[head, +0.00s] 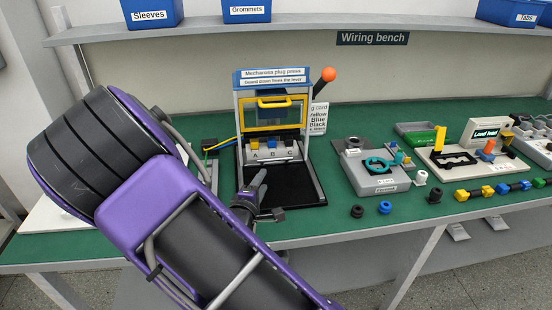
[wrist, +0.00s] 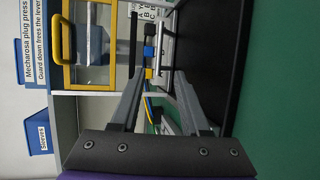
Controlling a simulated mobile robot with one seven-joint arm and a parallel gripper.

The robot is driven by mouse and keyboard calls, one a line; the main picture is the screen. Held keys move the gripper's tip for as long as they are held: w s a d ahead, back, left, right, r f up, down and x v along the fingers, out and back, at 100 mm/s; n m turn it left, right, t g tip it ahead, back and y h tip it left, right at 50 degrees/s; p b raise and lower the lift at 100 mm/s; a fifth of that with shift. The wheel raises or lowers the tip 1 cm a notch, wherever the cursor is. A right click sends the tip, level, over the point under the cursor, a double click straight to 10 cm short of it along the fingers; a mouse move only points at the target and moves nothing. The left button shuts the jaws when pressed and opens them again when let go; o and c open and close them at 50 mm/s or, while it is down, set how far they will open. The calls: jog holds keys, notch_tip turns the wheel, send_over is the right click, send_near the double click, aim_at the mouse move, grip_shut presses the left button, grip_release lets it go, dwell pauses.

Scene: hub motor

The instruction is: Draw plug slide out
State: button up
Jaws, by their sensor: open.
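The plug press (head: 237,120) stands on the green bench with a blue top sign. Its plug slide (head: 277,154) is a pale block marked A, B and C, with a yellow and a blue plug at A and B; it also shows sideways in the wrist view (wrist: 167,46). The yellow-framed guard (head: 275,130) sits with its lower bar above the slide; it shows in the wrist view (wrist: 66,75). The lever (head: 328,75) has an orange knob and leans right. My gripper (head: 270,194) is open and empty in front of the slide; its fingertips (wrist: 158,76) point toward it.
A black base plate (head: 300,188) lies before the slide. A grey box (head: 375,182) with a teal ring, small black and blue parts, and a load-test unit (head: 487,132) stand to the right. A wiring card (head: 318,120) stands beside the press. Cables run at its left.

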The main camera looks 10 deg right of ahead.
aim_at(275, 160)
jog(key=b+x, duration=0.2)
jog(key=x, duration=1.3)
jog(key=shift+w, duration=0.15)
jog(key=shift+c, duration=0.2)
grip_shut()
dwell(0.6)
